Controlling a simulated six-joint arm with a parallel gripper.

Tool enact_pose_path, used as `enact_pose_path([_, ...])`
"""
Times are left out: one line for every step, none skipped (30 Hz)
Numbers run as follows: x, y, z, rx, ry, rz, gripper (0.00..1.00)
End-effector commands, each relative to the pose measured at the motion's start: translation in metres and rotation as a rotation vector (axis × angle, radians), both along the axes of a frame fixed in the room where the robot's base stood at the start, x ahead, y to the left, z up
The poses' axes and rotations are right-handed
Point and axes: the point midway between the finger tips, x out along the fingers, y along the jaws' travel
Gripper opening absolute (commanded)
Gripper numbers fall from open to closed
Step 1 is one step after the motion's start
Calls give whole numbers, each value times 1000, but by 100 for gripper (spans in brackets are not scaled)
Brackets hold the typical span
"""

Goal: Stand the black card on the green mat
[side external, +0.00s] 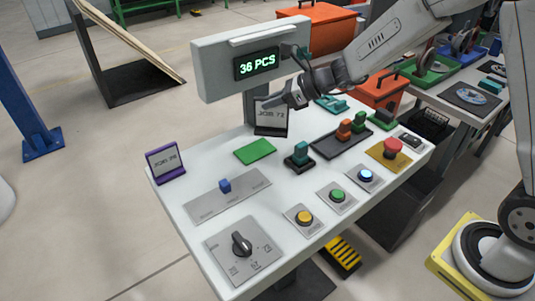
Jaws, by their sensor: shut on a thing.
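The black card (271,121), with a light face reading JOB 72, is upright near the back edge of the white table (210,172). My gripper (268,102) is shut on the card's upper part; its fingers cover some of the top. I cannot tell whether the card's lower edge touches the table. The green mat (255,151) lies flat and bare on the table, in front of the card and slightly left of it in the picture.
A purple card (165,162) stands at the left corner. A display (257,65) reading 36 PCS rises behind. A teal stamp-like block (299,157) stands right of the mat. A blue slider knob (225,185), a rotary knob (241,243) and several buttons occupy the front.

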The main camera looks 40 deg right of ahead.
Motion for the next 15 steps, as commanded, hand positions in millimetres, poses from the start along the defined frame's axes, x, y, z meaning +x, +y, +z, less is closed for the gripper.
enact_pose_path([7,1,-4,0,0,1,0])
enact_pose_path([11,2,-5,0,0,1,0])
enact_pose_path([16,3,-8,0,0,1,0])
enact_pose_path([19,3,-11,0,1,2,0])
enact_pose_path([21,3,-14,1,1,2,0])
enact_pose_path([24,4,-18,1,3,1,0])
enact_pose_path([27,4,-21,1,2,1,0])
enact_pose_path([29,4,-24,1,2,1,0])
enact_pose_path([33,5,-29,0,1,2,0])
enact_pose_path([35,5,-32,0,1,2,0])
enact_pose_path([38,6,-35,1,1,2,0])
enact_pose_path([41,6,-39,1,2,1,0])
enact_pose_path([44,6,-42,1,1,1,0])
enact_pose_path([46,7,-44,0,0,1,0])
enact_pose_path([49,7,-48,1,2,1,0])
